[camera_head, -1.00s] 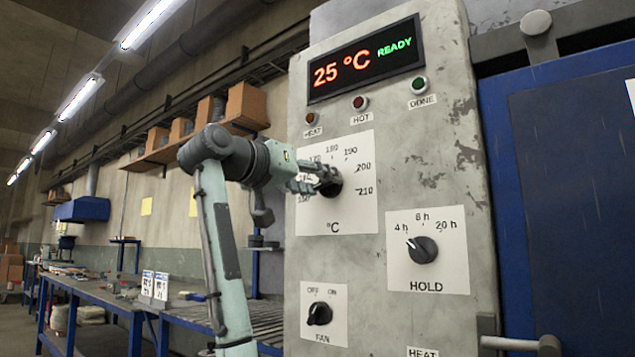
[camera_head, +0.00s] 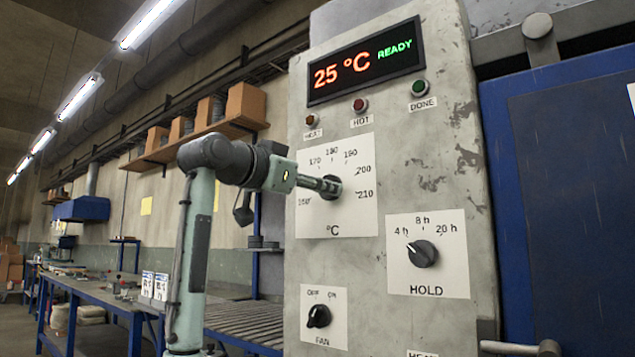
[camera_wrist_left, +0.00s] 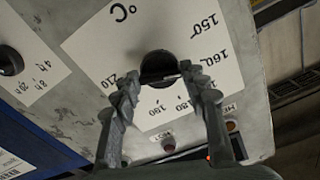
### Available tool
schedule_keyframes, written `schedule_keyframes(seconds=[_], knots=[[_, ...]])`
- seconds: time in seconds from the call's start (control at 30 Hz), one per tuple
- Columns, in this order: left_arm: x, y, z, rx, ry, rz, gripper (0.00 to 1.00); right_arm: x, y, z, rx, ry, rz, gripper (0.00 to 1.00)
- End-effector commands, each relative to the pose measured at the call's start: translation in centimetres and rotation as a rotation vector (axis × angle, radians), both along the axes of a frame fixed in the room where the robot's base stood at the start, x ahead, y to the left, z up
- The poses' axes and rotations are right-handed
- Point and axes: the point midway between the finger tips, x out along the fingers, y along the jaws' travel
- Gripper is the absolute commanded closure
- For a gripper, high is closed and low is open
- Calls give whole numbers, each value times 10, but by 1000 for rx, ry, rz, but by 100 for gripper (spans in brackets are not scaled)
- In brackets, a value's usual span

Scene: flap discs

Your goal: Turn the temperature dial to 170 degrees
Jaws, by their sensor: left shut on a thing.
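The temperature dial (camera_head: 333,187) is a black round knob on a white plate (camera_head: 350,215) marked 150 to 210. My left gripper (camera_head: 326,186) reaches it from the left and is shut on it, hiding part of it. In the left wrist view the dial (camera_wrist_left: 158,64) sits between the two fingertips of my left gripper (camera_wrist_left: 158,75). A pale line on the knob's edge points toward the right finger, which covers the 170 area. The exact setting cannot be read. The display (camera_head: 364,62) reads 25 °C and READY. My right gripper is not in view.
Below are the HOLD dial (camera_head: 422,253) and the FAN switch (camera_head: 318,316). Lamps HEAT (camera_head: 312,120), HOT (camera_head: 360,104) and DONE (camera_head: 418,88) sit above. A blue door (camera_head: 580,190) stands right.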

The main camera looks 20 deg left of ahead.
Motion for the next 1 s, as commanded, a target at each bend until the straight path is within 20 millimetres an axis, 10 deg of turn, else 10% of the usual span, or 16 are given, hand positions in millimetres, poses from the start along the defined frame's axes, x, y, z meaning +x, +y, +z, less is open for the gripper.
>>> schedule_keyframes(seconds=[1.0], knots=[[-1,-1,0,592,-214,-2,85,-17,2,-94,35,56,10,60]])
